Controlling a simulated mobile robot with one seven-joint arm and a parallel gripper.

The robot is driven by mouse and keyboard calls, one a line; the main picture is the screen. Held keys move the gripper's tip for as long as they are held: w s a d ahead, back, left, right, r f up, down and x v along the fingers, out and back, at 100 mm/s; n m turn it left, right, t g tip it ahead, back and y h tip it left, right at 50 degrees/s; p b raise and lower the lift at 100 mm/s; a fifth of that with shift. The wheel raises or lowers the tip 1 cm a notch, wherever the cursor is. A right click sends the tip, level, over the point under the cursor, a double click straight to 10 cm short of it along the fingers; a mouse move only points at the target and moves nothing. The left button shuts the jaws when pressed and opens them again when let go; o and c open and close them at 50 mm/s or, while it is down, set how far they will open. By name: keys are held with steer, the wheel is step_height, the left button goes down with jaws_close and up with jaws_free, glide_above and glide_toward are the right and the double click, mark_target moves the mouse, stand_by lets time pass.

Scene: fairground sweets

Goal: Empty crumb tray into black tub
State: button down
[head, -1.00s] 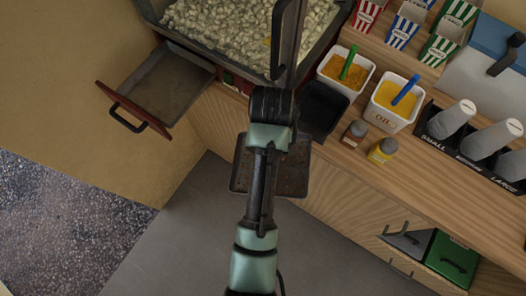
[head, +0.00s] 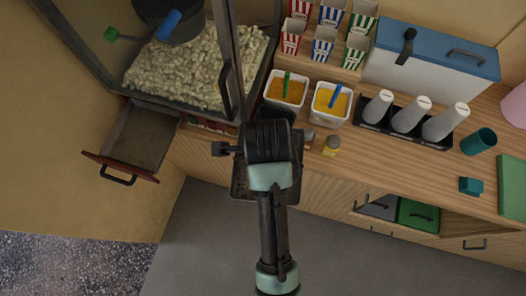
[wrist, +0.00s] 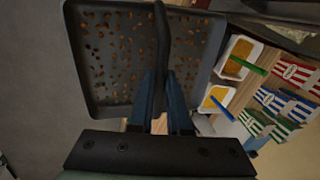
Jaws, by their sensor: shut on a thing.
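The crumb tray (head: 239,180) is a dark, shallow, square tray. The wrist view shows it from above, with many small brown crumbs spread over its floor (wrist: 112,105). My gripper (wrist: 161,82) is shut on the tray's dark bar handle (wrist: 161,35). In the head view my wrist and arm cover the gripper and most of the tray, which is held out over the floor in front of the counter. The black tub (head: 278,111) stands at the counter's front edge, just beyond my wrist and partly hidden by it.
Cup holder (head: 372,118) and striped boxes (head: 323,45) stand farther right and back. Grey floor (head: 215,240) is clear.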

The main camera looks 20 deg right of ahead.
steer(key=shift+d+r+m+h+p, duration=0.1)
steer(key=shift+r+m+h+p, duration=0.35)
steer(key=shift+r+m, duration=0.6)
steer(key=shift+w+d+f, duration=0.2)
steer(key=shift+w+f, duration=0.05)
steer(key=shift+f, duration=0.1)
steer(key=w+d+f+t+h+b, duration=0.3)
steer(key=w+t+b, duration=0.3)
steer(key=b, duration=1.1)
steer(key=w+d+f+t+h+b, duration=0.4)
steer(key=w+d+t+h+b, duration=0.1)
steer(key=b, duration=1.2)
steer(key=shift+w+t+h+b, duration=0.3)
steer(key=shift+w+t+h, duration=0.15)
steer(key=shift+t, duration=0.75)
steer(key=shift+s+r+b, duration=0.1)
steer(key=shift+r+b, duration=0.1)
steer(key=shift+b, duration=0.2)
